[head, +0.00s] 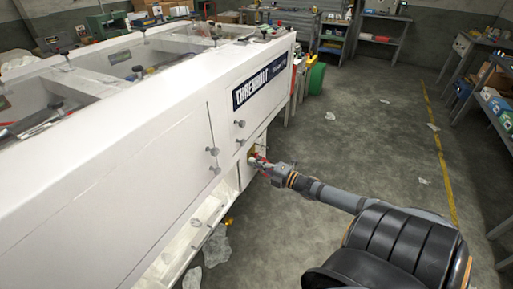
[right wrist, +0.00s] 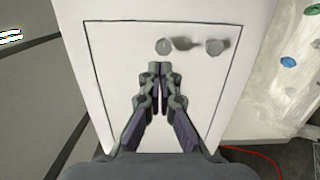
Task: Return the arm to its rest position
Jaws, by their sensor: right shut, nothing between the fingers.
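My right gripper (head: 260,163) reaches in from the right in the head view, its tip close to the lower end of the white machine (head: 150,150). In the right wrist view my right gripper (right wrist: 160,72) has its fingers together, with nothing between them. It is in front of a white panel (right wrist: 110,55) with a dark outline. A round grey knob (right wrist: 164,46) is just beyond the fingertips, and a second knob (right wrist: 214,48) is to its right. I cannot tell whether the fingers touch the panel. My left gripper is not in view.
Crumpled clear plastic (head: 217,246) lies on the floor beside the machine. A shelf (head: 378,32) stands at the back, and workbenches (head: 490,110) line the right wall. A yellow line (head: 437,125) crosses the grey floor, which is mostly open between machine and benches.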

